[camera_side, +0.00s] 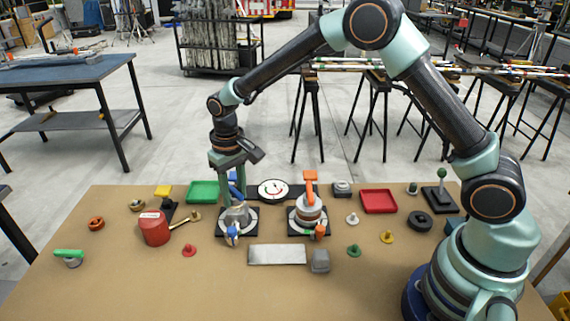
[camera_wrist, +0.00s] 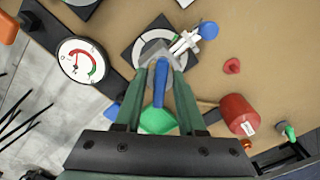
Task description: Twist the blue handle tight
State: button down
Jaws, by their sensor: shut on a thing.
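The blue handle (camera_side: 236,191) stands over a grey valve on a round white dial with a square black base (camera_side: 219,236), left of centre on the table. My gripper (camera_side: 230,194) reaches down from above around this handle. In the wrist view the blue handle (camera_wrist: 157,121) lies between the two green fingers of my gripper (camera_wrist: 157,85), which are shut on it. Its grey hub (camera_wrist: 158,68) shows between the fingertips. The fingers hide part of the handle and valve in the side view.
A round gauge (camera_side: 272,189) sits right of the blue valve, with an orange-handled valve (camera_side: 310,187) beyond it. A red can (camera_side: 154,228) and a yellowish rod (camera_side: 183,221) lie left. A green tray (camera_side: 203,191) is behind. A grey plate (camera_side: 277,254) lies in front.

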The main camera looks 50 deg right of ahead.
aim_at(234, 189)
jog(key=m, duration=1.1)
jog(key=c, duration=0.8)
grip_release()
jog(key=shift+r, duration=3.75)
